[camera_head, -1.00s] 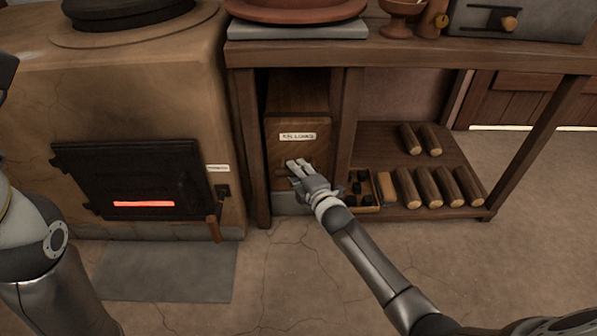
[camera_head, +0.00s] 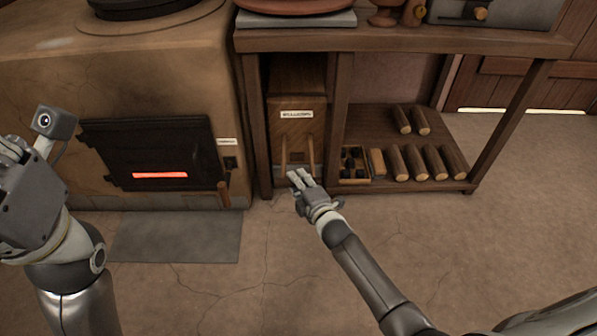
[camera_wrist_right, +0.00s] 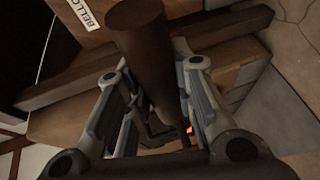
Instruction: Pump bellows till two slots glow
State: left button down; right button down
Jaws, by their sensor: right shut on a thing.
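The bellows (camera_head: 297,120) is a labelled wooden box in a bay under the bench. Two wooden rods (camera_head: 311,150) reach out from its front towards my right gripper (camera_head: 298,178). In the right wrist view a round brown wooden handle (camera_wrist_right: 143,45) lies between the fingers of that gripper (camera_wrist_right: 155,115), which is shut on it. The stove door (camera_head: 105,150) is black, with one slot (camera_head: 160,175) glowing red-orange; no second glowing slot can be made out. My left gripper (camera_head: 22,185) is at the left edge, partly cut off, away from the bellows; its fingers are unclear.
A small lever (camera_head: 224,185) hangs beside the stove door. Right of the bellows, the low shelf (camera_head: 375,145) holds a crate of dark lumps (camera_head: 352,180) and several logs (camera_head: 420,162). A grey floor plate (camera_head: 175,237) lies before the stove. The floor at right is clear.

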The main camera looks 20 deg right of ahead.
jog(key=c, duration=1.2)
grip_release()
jog(key=shift+w, duration=0.1)
jog(key=v, duration=1.2)
